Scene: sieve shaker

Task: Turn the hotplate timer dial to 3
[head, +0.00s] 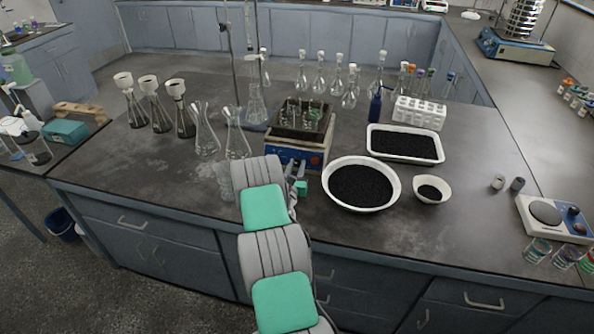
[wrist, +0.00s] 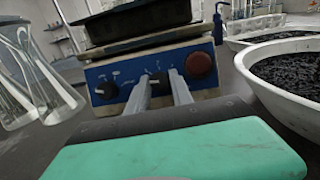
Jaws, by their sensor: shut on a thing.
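The hotplate (head: 287,152) stands on the bench with its blue front panel toward me; the panel also fills the middle of the wrist view (wrist: 128,72). The panel carries a black dial on the left (wrist: 106,90), a dark middle dial (wrist: 158,78) and a round red knob (wrist: 200,65) on the right. My gripper (head: 293,167) is at the panel, and its two fingers (wrist: 160,80) are on either side of the middle dial, shut on it. The fingers partly hide this dial. The panel's markings are too small to read, so its setting cannot be told.
A dark tray (head: 303,118) with small glassware sits on the hotplate. Glass flasks (head: 236,138) stand close on the left. A white bowl of black grains (head: 328,187) is close on the right, with a smaller bowl (head: 447,190) beyond.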

